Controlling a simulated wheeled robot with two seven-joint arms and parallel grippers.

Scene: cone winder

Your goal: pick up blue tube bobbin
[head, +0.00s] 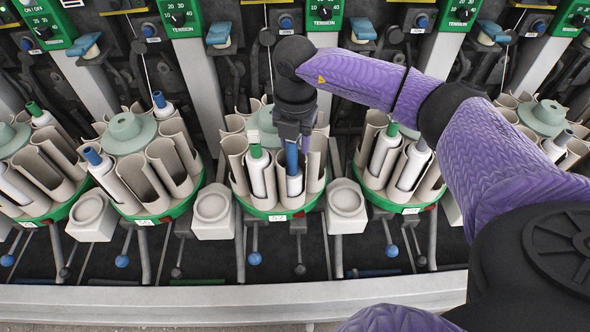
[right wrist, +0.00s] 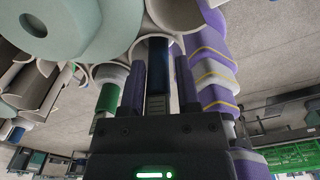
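The blue tube bobbin (head: 292,158) stands upright in a front pocket of the middle round magazine (head: 276,212), its white yarn showing below the blue tip. My right gripper (head: 291,138) comes down from above onto this tip. In the right wrist view the dark blue tube (right wrist: 158,58) lies between the two fingers of my right gripper (right wrist: 160,80). A narrow gap shows beside the tube, so the fingers look open around it rather than shut on it. The fingertips partly hide the tube in the head view. My left gripper is not in view.
A green-tipped bobbin (head: 256,170) stands close on the left in the same magazine; it also shows in the right wrist view (right wrist: 107,98). Neighbouring magazines with more bobbins stand left (head: 165,213) and right (head: 400,207). Grey cups (head: 213,208) stand between them.

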